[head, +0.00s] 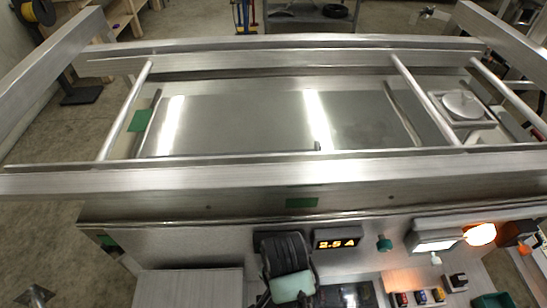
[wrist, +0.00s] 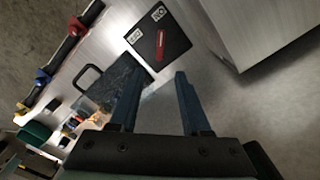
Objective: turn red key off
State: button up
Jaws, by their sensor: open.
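The red key (wrist: 160,45) sits on a square black plate (wrist: 172,52) in the wrist view. The key's bar runs nearly upright in the picture. My gripper (wrist: 156,76) has two blue fingers, apart with nothing between them. Its tips point toward the plate, and the key is beyond them, untouched. In the head view my black and pale green wrist (head: 288,265) is in front of the panel; I cannot make out the key there.
A dark panel with a black handle (wrist: 88,78) is left of the plate. A metal box (wrist: 255,25) stands close on the right. In the head view, an amber display (head: 337,239), a green knob (head: 385,243), lit lamps and several coloured switches line the panel. Metal rails cross above.

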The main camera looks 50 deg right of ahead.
notch_tip(320, 180, down, 11)
jog(key=shift+f+b, duration=0.1)
jog(key=shift+b, duration=0.25)
grip_shut()
